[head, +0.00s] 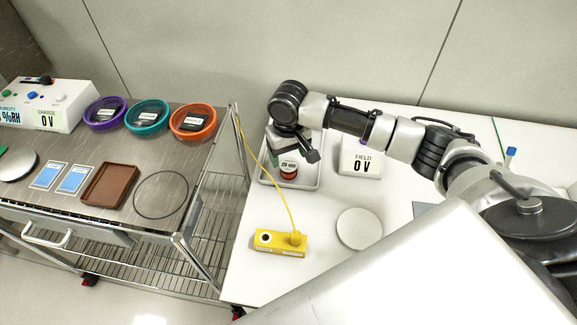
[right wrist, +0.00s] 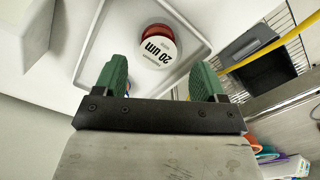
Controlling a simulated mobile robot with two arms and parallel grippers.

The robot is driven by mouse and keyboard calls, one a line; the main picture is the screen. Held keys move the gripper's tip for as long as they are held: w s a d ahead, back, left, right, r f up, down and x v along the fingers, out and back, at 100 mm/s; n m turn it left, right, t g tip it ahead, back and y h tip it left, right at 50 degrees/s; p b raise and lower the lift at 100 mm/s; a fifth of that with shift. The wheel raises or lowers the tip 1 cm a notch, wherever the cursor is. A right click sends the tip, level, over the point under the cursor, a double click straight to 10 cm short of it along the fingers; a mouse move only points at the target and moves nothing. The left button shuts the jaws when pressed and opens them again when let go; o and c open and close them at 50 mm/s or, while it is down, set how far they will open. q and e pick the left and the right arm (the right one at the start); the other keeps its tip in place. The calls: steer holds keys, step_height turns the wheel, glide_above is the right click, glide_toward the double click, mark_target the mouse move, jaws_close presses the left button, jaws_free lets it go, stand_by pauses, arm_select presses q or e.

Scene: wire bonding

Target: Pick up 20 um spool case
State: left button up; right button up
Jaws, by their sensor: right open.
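The 20 um spool case (right wrist: 158,48) is a small round case with a white lid labelled "20 um" and a reddish-brown side. It sits in a white tray (right wrist: 92,62) on the white table. In the head view the case (head: 289,170) shows just below my right gripper (head: 294,157), near the middle of the tray (head: 312,181). In the right wrist view my right gripper (right wrist: 160,84) has its two green fingers wide apart and empty. The case lies ahead of the fingertips, roughly between them. My left gripper is in neither view.
A white "FIELD 0 V" box (head: 361,158) stands right of the tray. On the cart at left are purple, teal and orange bowls (head: 193,121) and a brown tray (head: 109,185).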

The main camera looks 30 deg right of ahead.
mark_target(289, 165)
steer(key=f, duration=0.6)
steer(key=shift+w+d+f+p, duration=0.1)
steer(key=shift+w+f+p, duration=0.1)
steer(key=shift+f+p, duration=0.1)
steer(key=shift+c, duration=0.3)
steer(key=shift+r, duration=0.1)
steer(key=c, duration=0.5)
